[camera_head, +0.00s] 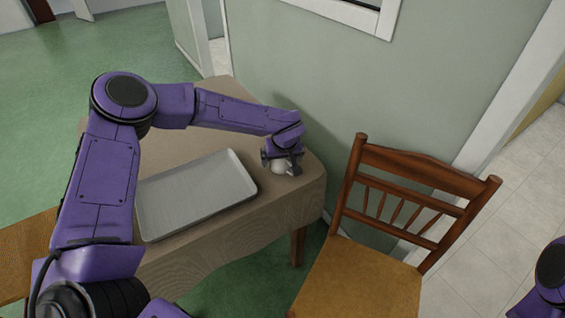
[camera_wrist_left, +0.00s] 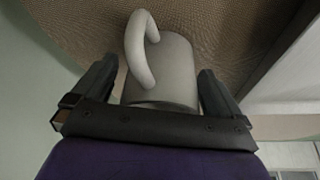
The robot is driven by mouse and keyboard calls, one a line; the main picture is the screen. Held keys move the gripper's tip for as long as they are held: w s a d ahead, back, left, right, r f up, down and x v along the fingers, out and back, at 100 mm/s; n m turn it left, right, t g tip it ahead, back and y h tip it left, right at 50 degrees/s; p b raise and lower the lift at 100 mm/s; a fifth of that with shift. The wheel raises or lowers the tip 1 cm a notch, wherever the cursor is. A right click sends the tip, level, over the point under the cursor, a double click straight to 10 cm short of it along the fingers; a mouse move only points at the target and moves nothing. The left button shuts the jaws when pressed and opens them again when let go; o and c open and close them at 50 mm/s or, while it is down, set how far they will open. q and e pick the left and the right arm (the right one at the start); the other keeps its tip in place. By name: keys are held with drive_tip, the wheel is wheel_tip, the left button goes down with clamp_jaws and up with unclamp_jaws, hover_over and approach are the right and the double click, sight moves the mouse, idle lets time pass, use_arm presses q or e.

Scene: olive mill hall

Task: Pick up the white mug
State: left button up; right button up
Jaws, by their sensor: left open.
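The white mug (camera_head: 279,167) stands on the table near its far right corner, partly hidden by my left gripper (camera_head: 282,163). In the left wrist view the mug (camera_wrist_left: 172,75) sits between the two open fingers of my left gripper (camera_wrist_left: 152,88), with its handle facing up and to the left in the picture. A gap shows between the mug and the right finger; the left finger is beside the handle side. I cannot tell whether either finger touches it. Only a part of my right arm shows at the lower right of the head view; its gripper is not seen.
A grey tray (camera_head: 194,194) lies on the wooden table (camera_head: 285,207), left of the mug. A wooden chair (camera_head: 403,185) stands to the right of the table. A pale green wall (camera_head: 320,85) rises close behind the table. Open green floor (camera_head: 45,110) lies at the left.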

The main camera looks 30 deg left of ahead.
use_arm(q)
drive_tip(key=shift+a+f, duration=0.1)
drive_tip(key=shift+f, duration=0.1)
drive_tip(key=shift+c, duration=0.7)
drive_tip(key=shift+r, duration=0.1)
drive_tip(key=c, duration=1)
